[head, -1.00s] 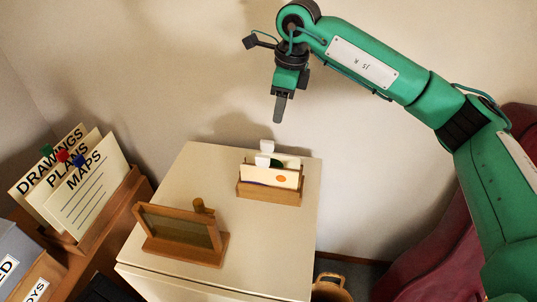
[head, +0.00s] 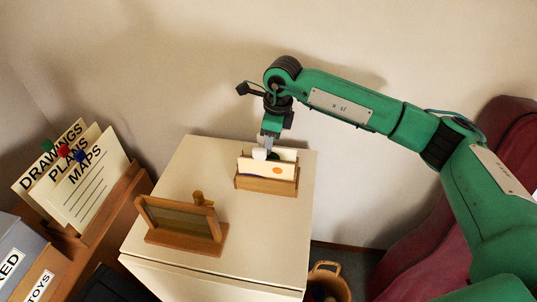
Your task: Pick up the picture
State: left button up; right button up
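A small wooden holder (head: 268,186) stands on the pale cabinet top. In it a pale card with an orange spot (head: 258,170) stands upright, with more cards and a dark green shape behind. A white tab (head: 259,153) rises above the cards. My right gripper (head: 269,149) points down at the back of the holder, just behind and beside the tab. Its fingertips are partly hidden, and I cannot tell if they are apart or touch anything. A wooden frame on a base (head: 185,240) stands empty-looking nearer the front. My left gripper is not in view.
The cabinet top (head: 200,165) is clear around the holder. Left, a wooden rack (head: 125,195) holds folders marked DRAWINGS, PLANS and MAPS (head: 88,185). A wall lies behind. A basket (head: 328,278) is on the floor right, beside a dark red seat (head: 420,210).

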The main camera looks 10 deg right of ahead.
jog(key=shift+a+f, duration=0.1)
jog(key=shift+f, duration=0.2)
grip_shut()
jog(key=shift+r, duration=0.15)
